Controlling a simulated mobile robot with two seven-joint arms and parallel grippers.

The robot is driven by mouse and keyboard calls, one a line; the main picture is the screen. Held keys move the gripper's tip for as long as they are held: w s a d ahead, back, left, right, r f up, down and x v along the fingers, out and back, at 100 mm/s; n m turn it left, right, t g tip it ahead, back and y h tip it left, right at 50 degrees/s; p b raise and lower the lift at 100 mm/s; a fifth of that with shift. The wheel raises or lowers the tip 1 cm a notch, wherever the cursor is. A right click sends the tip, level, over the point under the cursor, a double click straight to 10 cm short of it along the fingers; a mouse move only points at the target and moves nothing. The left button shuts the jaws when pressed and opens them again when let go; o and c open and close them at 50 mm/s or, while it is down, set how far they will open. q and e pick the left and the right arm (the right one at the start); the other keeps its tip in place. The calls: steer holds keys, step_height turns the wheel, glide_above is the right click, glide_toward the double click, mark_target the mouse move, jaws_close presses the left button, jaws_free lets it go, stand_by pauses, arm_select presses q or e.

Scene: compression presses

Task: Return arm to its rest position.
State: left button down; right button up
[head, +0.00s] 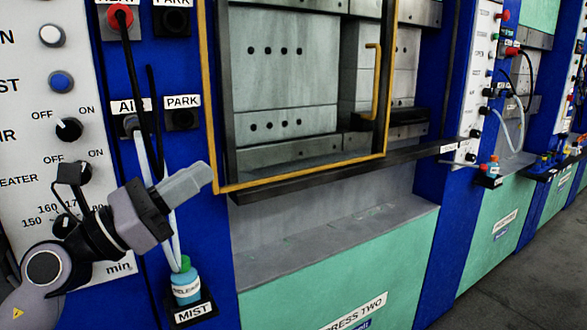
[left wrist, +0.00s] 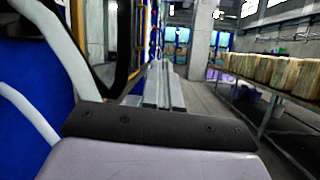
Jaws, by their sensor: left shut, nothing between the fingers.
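My left gripper (head: 188,182) is shut and empty, in front of the blue post between the control panel and the press. Its arm comes in from the lower left and hides part of the panel's lower dials. In the left wrist view the closed fingers (left wrist: 163,88) point along the aisle, with nothing between them. My right gripper is not in view.
A mist bottle (head: 185,284) sits in its holder below my gripper, with a pale hose rising behind it. The press's yellow-framed guard (head: 291,174) is to the right. A bench with stacked blocks (left wrist: 270,72) lines the aisle's right side.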

arm_select(q)
steer(key=s+a+f+n+t+y+p, duration=0.15)
steer(key=f+n+y, duration=0.35)
steer(key=f+n, duration=0.5)
steer(key=s+a+f+n+t+y+p, duration=0.1)
steer(key=a+f+n+t+y, duration=0.2)
steer(key=f+n, duration=0.65)
steer(key=s+a+f+n+t+y+p, duration=0.15)
steer(key=f+n+y, duration=0.45)
steer(key=n, duration=0.8)
steer(key=s+f+n+g+y, duration=0.2)
steer(key=s+f+n+g, duration=0.6)
steer(key=s+f+n, duration=0.4)
steer(key=s+f, duration=0.4)
steer(key=f, duration=0.3)
steer(key=shift+s+a+f+g, duration=0.25)
steer(key=shift+s+g, duration=0.15)
stand_by(2.3)
